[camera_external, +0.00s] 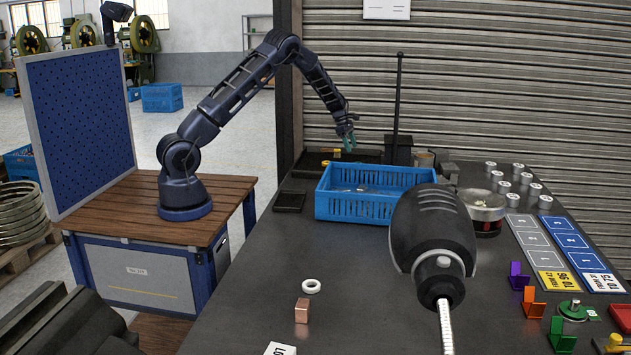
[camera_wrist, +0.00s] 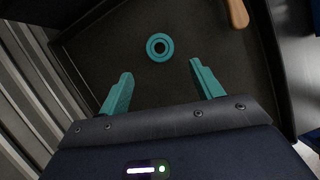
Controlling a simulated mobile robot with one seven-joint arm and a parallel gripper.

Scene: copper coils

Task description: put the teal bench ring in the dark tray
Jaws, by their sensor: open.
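The teal bench ring (camera_wrist: 150,48) lies flat on the floor of a dark tray (camera_wrist: 100,48) in the wrist view. It lies just beyond my gripper's fingertips (camera_wrist: 161,70), centred between them and apart from both. My gripper is open and empty, with teal fingers. In the external view my gripper (camera_external: 348,141) is over the dark tray (camera_external: 309,164) at the back of the bench. The ring cannot be made out there.
A wooden handle (camera_wrist: 238,13) lies in the tray. A blue crate (camera_external: 360,207) stands in front of it, with a thin dark post (camera_external: 397,105) to the right. A small black tray (camera_external: 289,201), white ring (camera_external: 311,286) and copper block (camera_external: 302,311) sit nearer.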

